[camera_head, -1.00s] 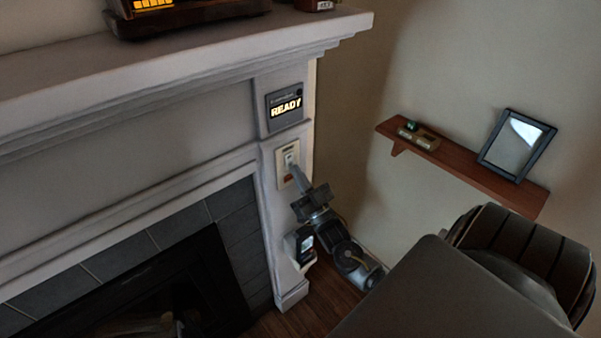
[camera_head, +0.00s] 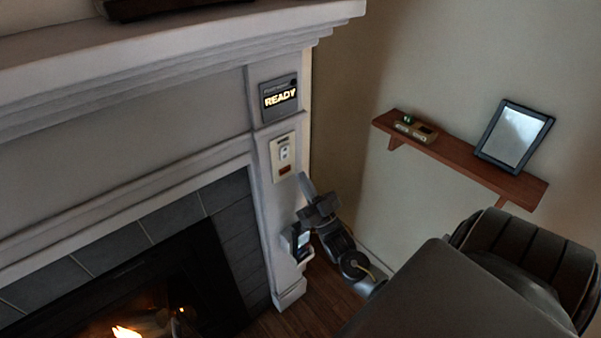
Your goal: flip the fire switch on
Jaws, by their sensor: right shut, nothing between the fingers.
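The fire switch (camera_head: 284,154) is a small light switch on a cream plate on the fireplace's right pillar, under a dark panel (camera_head: 280,97) lit with "READY". My right gripper (camera_head: 303,177) is shut and empty, just right of and below the switch plate, apart from the switch. A small flame (camera_head: 126,331) burns in the fireplace (camera_head: 165,290) at the bottom left. My left gripper is not in view.
A white mantel (camera_head: 180,55) juts out above the pillar. A small dark device (camera_head: 300,240) is mounted low on the pillar, close to my right arm.

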